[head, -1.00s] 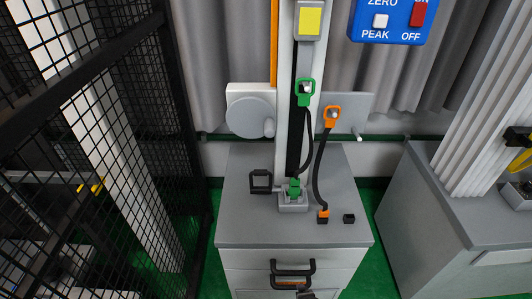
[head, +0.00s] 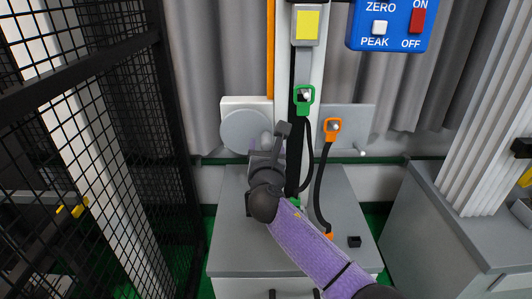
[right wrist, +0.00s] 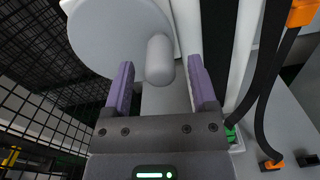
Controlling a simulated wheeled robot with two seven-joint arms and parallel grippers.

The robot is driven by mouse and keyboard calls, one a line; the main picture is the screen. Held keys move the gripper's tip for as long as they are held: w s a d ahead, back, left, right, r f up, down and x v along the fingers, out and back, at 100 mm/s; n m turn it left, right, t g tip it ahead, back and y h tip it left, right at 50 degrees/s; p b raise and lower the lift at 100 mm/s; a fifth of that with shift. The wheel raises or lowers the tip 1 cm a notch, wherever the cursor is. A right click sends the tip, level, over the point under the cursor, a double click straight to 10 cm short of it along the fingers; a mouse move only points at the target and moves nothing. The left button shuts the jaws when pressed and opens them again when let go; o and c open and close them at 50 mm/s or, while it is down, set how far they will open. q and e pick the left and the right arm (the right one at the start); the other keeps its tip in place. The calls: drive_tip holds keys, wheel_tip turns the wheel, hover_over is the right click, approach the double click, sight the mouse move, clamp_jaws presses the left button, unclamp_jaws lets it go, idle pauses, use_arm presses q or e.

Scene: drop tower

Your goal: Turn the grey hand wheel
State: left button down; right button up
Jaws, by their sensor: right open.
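The grey hand wheel (head: 242,132) is a round disc on a white box at the back, left of the tower column. In the right wrist view the disc (right wrist: 112,38) fills the upper left, and its rounded handle knob (right wrist: 160,60) points towards the camera. My right gripper (head: 267,148) is in front of the wheel's lower right side and partly hides it. In the right wrist view its purple fingers (right wrist: 160,80) are open, one on each side of the knob, with gaps visible. The tips appear about level with the knob. My left gripper is not in view.
A grey cabinet (head: 232,255) is below. A black mesh cage (head: 100,150) is at left. A blue switch panel (head: 390,25) hangs upper right.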

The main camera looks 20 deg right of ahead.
drive_tip(key=shift+w+d+f, duration=0.15)
drive_tip(key=shift+w, duration=0.35)
drive_tip(key=shift+w+d, duration=0.1)
drive_tip(key=shift+w, duration=0.15)
clamp_jaws()
